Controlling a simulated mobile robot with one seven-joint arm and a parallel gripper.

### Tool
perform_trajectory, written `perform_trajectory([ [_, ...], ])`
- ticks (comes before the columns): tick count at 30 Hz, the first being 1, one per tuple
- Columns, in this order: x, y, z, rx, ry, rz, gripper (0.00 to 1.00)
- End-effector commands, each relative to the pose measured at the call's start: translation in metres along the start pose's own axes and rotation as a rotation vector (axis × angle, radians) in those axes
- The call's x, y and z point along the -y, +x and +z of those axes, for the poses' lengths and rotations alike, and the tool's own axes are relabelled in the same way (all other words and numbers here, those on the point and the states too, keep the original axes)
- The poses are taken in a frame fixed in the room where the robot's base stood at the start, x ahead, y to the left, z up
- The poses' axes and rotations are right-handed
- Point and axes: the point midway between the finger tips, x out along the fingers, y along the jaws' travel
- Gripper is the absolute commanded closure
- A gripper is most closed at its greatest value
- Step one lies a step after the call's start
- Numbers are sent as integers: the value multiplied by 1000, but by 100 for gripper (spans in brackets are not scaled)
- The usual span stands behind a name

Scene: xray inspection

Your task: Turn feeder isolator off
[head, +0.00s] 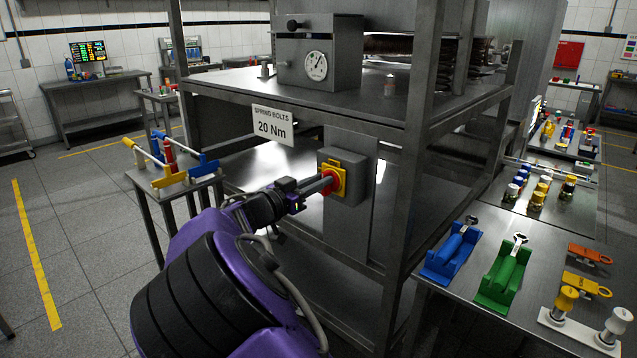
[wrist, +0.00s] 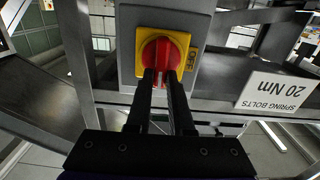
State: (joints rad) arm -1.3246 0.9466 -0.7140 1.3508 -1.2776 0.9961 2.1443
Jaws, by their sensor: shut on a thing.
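The feeder isolator is a grey box (head: 346,190) on the metal frame, with a yellow plate (head: 340,176) and a red rotary knob (head: 328,184). In the wrist view the red knob (wrist: 160,62) sits on the yellow plate (wrist: 189,50), with the label "OFF" at the plate's right in that upside-down view. My gripper (head: 322,184) reaches the knob from the front left. Its two black fingers (wrist: 163,80) are shut on the knob's raised grip. The fingers hide part of the grip, so its exact angle is hard to tell.
A sign reading "SPRING BOLTS 20 Nm" (head: 273,125) hangs left of the box. A frame post (head: 402,215) stands to the right. A side table (head: 622,262) holds blue and green holders, and a small stand (head: 165,198) holds coloured tools. The floor at left is open.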

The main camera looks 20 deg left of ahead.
Motion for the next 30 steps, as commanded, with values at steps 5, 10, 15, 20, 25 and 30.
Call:
perform_trajectory([
  [5, 1, 0, 3, 1, -71, 0, 100],
  [10, 3, 0, 4, 1, -192, 0, 100],
  [15, 5, 0, 5, 1, -350, 1, 100],
  [20, 8, 0, 4, 1, -502, 0, 100],
  [25, 9, 0, 5, 1, -665, 0, 100],
  [30, 11, 0, 6, 1, -827, 1, 100],
])
